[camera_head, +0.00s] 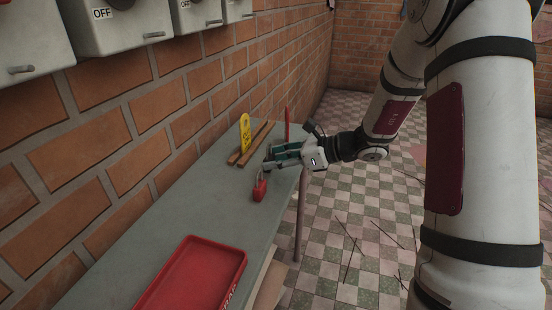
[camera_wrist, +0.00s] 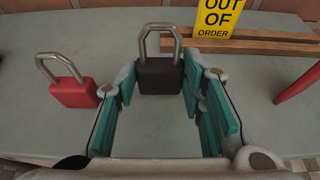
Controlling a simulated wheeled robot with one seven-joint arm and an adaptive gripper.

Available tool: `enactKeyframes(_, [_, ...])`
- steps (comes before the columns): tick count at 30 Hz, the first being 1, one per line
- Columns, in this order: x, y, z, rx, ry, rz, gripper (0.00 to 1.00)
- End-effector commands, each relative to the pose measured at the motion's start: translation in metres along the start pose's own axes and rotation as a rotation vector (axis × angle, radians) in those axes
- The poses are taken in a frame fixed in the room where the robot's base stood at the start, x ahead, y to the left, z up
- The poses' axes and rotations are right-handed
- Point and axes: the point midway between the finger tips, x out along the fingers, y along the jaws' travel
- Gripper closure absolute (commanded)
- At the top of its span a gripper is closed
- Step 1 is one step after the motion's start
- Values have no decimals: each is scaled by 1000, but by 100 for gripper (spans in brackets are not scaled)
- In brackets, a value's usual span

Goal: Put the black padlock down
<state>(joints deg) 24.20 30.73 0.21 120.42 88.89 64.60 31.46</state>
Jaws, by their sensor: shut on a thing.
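The black padlock (camera_wrist: 160,76), with a grey metal shackle, is upright between the fingertips of my gripper (camera_wrist: 159,86) in the wrist view. The teal finger pads close on its two sides. In the head view my gripper (camera_head: 277,157) is low over the far part of the grey table, and the black padlock is hard to make out there. I cannot tell whether its base touches the table.
A red padlock (camera_wrist: 73,92) stands left of my gripper in the wrist view, and nearer in the head view (camera_head: 260,190). Beyond are wooden strips (camera_head: 253,145), a yellow out-of-order sign (camera_head: 245,133) and a red rod (camera_head: 286,123). A red tray (camera_head: 240,268) lies at the near end. The table (camera_head: 185,195) is bare between.

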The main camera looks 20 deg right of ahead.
Motion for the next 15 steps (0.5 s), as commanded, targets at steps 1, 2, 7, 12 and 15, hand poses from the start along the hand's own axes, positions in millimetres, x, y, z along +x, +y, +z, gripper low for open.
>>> enactKeyframes(1, [1,0,-2,0,-1,0,95])
enactKeyframes(2, [1,0,-2,0,-1,0,95])
enactKeyframes(7, [1,0,-2,0,0,0,48])
enactKeyframes(12, [1,0,-2,0,0,0,44])
enactKeyframes(15, [1,0,-2,0,0,0,44])
